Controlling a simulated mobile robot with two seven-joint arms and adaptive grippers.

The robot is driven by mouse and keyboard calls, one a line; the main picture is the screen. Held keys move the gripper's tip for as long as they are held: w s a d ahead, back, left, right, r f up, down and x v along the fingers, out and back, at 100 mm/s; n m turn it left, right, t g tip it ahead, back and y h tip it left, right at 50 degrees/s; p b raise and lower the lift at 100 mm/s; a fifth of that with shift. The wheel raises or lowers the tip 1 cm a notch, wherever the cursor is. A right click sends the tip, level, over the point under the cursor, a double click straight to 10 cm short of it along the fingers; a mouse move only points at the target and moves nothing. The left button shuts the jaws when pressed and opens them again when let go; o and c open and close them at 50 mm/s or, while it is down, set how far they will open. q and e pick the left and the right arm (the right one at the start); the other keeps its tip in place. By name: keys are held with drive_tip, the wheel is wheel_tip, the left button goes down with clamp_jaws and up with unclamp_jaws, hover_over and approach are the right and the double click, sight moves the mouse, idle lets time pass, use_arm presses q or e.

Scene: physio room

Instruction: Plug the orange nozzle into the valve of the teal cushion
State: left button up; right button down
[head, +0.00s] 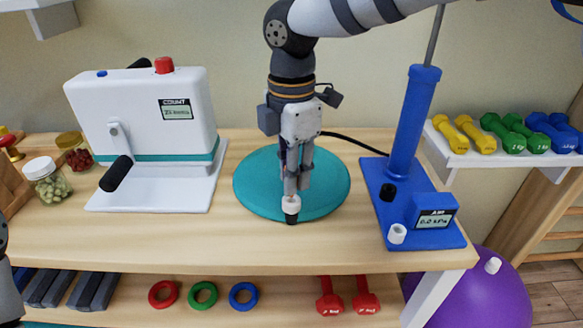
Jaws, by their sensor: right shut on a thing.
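The teal cushion (330,184) is a round flat disc lying on the wooden table. My right gripper (291,194) points down over the front part of the cushion, shut. A small whitish collar (291,204) with a black end (291,218) shows at its fingertips, by the cushion's front rim. I cannot tell whether these belong to the nozzle or the valve, or whether they touch the cushion. The fingers hide most of the held nozzle, and no orange on it shows clearly. A black hose (352,141) runs from behind the gripper towards the blue pump (406,125).
The pump's base (440,237) has a display and a white cylinder (397,233). A white counting machine (145,118) and jars (46,180) stand on the left. Dumbbells (510,132) lie on a side shelf. A purple ball (480,300) is below right. The table's front middle is clear.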

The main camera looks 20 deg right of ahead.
drive_tip(key=shift+f, duration=1.15)
drive_tip(key=c, duration=1.4)
unclamp_jaws()
drive_tip(key=shift+o, duration=0.4)
drive_tip(key=shift+r, duration=0.1)
drive_tip(key=shift+r+p, duration=0.45)
drive_tip(key=shift+r, duration=3)
use_arm(q)
drive_tip(key=shift+w+r+t, duration=0.3)
drive_tip(key=shift+w+r, duration=0.35)
drive_tip(key=shift+w, duration=0.05)
